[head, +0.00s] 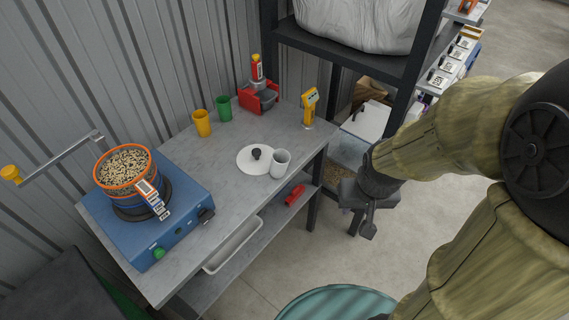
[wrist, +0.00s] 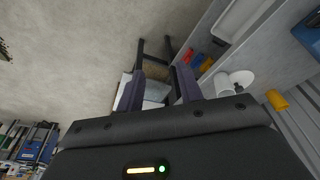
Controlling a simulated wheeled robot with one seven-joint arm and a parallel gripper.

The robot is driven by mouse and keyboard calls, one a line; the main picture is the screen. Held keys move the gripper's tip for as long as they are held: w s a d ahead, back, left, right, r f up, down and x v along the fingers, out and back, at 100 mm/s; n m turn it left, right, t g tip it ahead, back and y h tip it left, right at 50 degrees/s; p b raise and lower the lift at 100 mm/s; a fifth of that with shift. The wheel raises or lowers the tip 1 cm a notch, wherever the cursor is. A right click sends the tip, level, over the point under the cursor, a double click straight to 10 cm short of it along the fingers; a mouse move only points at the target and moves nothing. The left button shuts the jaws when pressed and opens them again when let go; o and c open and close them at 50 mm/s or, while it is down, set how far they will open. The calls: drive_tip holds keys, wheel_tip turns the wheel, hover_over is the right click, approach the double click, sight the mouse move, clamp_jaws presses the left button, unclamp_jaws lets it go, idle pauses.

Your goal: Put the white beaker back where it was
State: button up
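The white beaker (head: 280,163) stands upright on the grey workbench (head: 210,215), near its front right edge. It is close against the right side of a white round lid with a black knob (head: 248,166); I cannot tell whether it touches the lid. The wrist view shows the beaker (wrist: 223,85) just right of the fingers, partly hidden by the gripper body. My gripper (head: 368,226) hangs off the bench to the right, apart from the beaker. In the wrist view my gripper (wrist: 158,78) has its fingers spread, with nothing between them.
A yellow beaker (head: 202,124) and a green beaker (head: 224,109) stand at the back. A red device (head: 259,98) and a yellow meter (head: 309,106) are behind. A blue machine with a grain-filled pot (head: 150,225) fills the left end. Dark shelving (head: 402,105) rises behind my gripper.

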drive_tip(key=shift+o, duration=0.4)
drive_tip(key=o, duration=0.4)
drive_tip(key=shift+c, duration=0.2)
drive_tip(key=o, duration=0.5)
drive_tip(key=w+f+n+t+b, duration=0.1)
drive_tip(key=w+f+t+b, duration=0.1)
drive_tip(key=w+f, duration=0.3)
drive_tip(key=shift+w+n, duration=0.3)
drive_tip(key=shift+w, duration=0.2)
drive_tip(key=w+a+f+n+t+y+b, duration=0.4)
drive_tip(key=w+f+t, duration=0.1)
drive_tip(key=w+f, duration=0.35)
drive_tip(key=a+t+y+b, duration=0.1)
drive_tip(key=y, duration=0.1)
drive_tip(key=a+f+t+y+b, duration=0.1)
drive_tip(key=a+t+y, duration=0.1)
drive_tip(key=a+f+n+t+y+b, duration=0.1)
drive_tip(key=a+t+y, duration=0.1)
drive_tip(key=shift+s+a+f, duration=0.1)
drive_tip(key=shift+s+a, duration=0.15)
drive_tip(key=shift+s, duration=0.1)
